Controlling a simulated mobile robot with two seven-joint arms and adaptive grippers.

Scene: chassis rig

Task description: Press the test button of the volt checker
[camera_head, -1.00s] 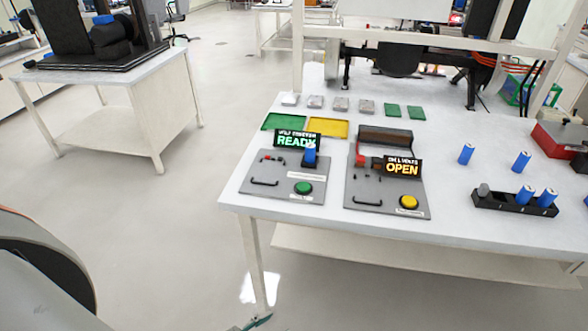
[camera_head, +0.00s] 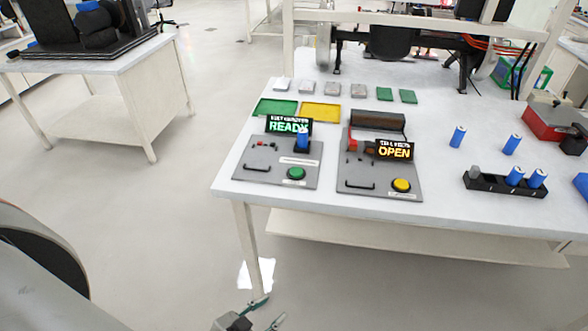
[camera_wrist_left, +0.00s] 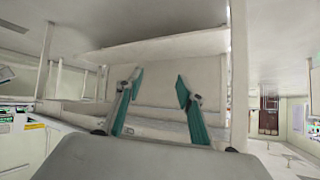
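The volt checker (camera_head: 262,174) is the left grey panel at the table's front left in the head view. Its lit display (camera_head: 288,127) reads READY in green. A blue cell (camera_head: 303,140) stands upright in it, just below the display. The round green button (camera_head: 296,173) is at its front right, with nothing over it. My left gripper (camera_head: 268,309) is at the bottom of the head view, below the tabletop and well short of the panel. In the left wrist view its two teal fingers (camera_wrist_left: 160,82) are spread apart with nothing between them. My right gripper is not in view.
A second grey panel (camera_head: 372,177) with an OPEN display and yellow button (camera_head: 401,185) stands to the right. Farther right are a black cell holder (camera_head: 482,183) and loose blue cells. Green and yellow trays (camera_head: 320,113) lie behind. The table's front edge (camera_head: 330,204) lies between gripper and panels.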

